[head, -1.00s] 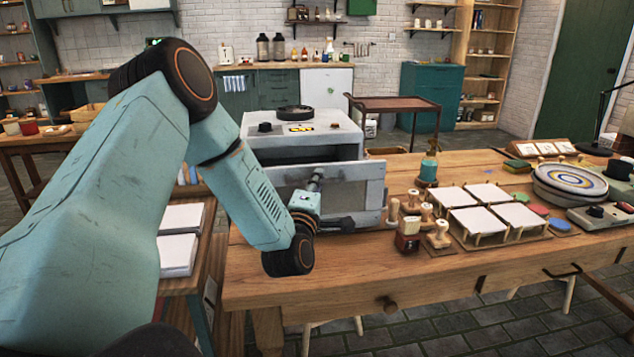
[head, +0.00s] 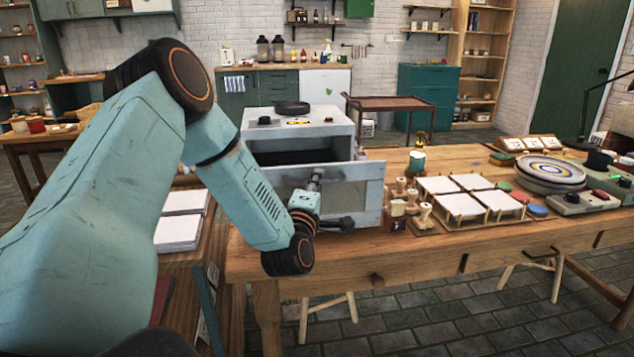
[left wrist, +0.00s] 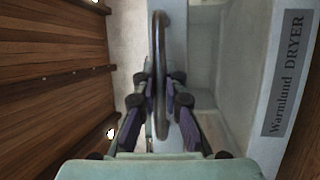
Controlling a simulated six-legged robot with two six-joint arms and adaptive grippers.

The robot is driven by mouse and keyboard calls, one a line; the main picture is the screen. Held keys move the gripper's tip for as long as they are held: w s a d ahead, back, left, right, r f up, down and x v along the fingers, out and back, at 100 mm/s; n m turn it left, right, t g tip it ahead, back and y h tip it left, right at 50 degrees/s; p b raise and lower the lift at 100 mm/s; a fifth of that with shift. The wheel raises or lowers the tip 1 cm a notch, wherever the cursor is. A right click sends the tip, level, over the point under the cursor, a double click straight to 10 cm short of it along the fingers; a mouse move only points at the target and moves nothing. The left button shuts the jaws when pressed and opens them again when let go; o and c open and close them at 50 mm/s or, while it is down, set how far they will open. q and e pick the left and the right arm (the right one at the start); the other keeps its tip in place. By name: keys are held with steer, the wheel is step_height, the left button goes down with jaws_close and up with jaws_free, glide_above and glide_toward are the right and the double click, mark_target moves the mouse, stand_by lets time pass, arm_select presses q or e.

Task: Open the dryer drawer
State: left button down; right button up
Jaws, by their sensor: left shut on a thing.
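The grey dryer (head: 340,131) stands at the left end of the wooden table. Its drawer (head: 367,200) is pulled out toward me, with a dark opening behind the front. My left gripper (head: 338,223) is at the drawer front in the head view. In the left wrist view, the gripper (left wrist: 160,92) is shut around the dark curved handle (left wrist: 159,40). A "Warmlund DRYER" label (left wrist: 284,75) shows on a grey panel at right. The handle is mostly hidden by the gripper in the head view. My right gripper is not in view.
Wooden stamps (head: 424,214) and white tiles (head: 465,207) on a rack sit close right of the drawer. A stack of plates (head: 548,180) stands farther right. White sheets (head: 178,232) lie on a side stand at left. The table's front strip is clear.

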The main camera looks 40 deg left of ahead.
arm_select(q)
steer(key=shift+s+d, duration=0.1)
stand_by(0.3)
steer(key=c, duration=1.4)
jaws_free()
steer(key=v, duration=1.2)
